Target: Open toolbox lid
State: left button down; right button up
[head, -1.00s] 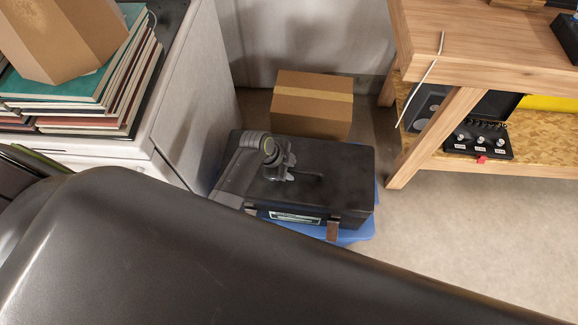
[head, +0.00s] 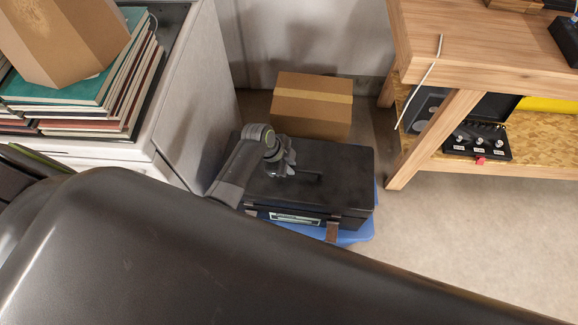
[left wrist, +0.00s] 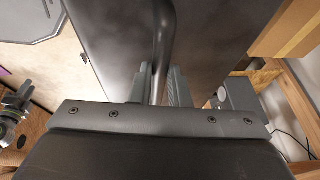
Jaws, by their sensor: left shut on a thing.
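A black toolbox (head: 345,165) sits on a blue base (head: 358,234) on the floor, and its lid is down. A brown latch (head: 332,231) hangs at the right of its front, beside a pale label (head: 294,219). My left gripper (head: 287,169) is over the left middle of the lid, at the dark lid handle (head: 312,178). In the left wrist view, the two fingers (left wrist: 160,88) are closed on the handle's dark bar (left wrist: 164,30). The arm hides the toolbox's left part.
A cardboard box (head: 312,105) stands right behind the toolbox. A white cabinet (head: 185,105) with stacked books (head: 95,95) is close on the left. A wooden workbench (head: 470,45) is at right. A large dark surface (head: 200,250) fills the foreground. Floor right of the toolbox is clear.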

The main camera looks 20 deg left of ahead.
pick_arm(q)
jog(key=w+a+r+g, duration=0.1)
jog(key=w+r+g, duration=0.2)
jog(key=w+r, duration=0.2)
jog(key=shift+w+a+r+n+h, duration=0.15)
jog(key=shift+w+a+n+h, duration=0.15)
jog(key=shift+w, duration=0.65)
jog(key=c, duration=1.4)
grip_release()
jog(key=shift+w, duration=0.15)
jog(key=shift+o, duration=0.2)
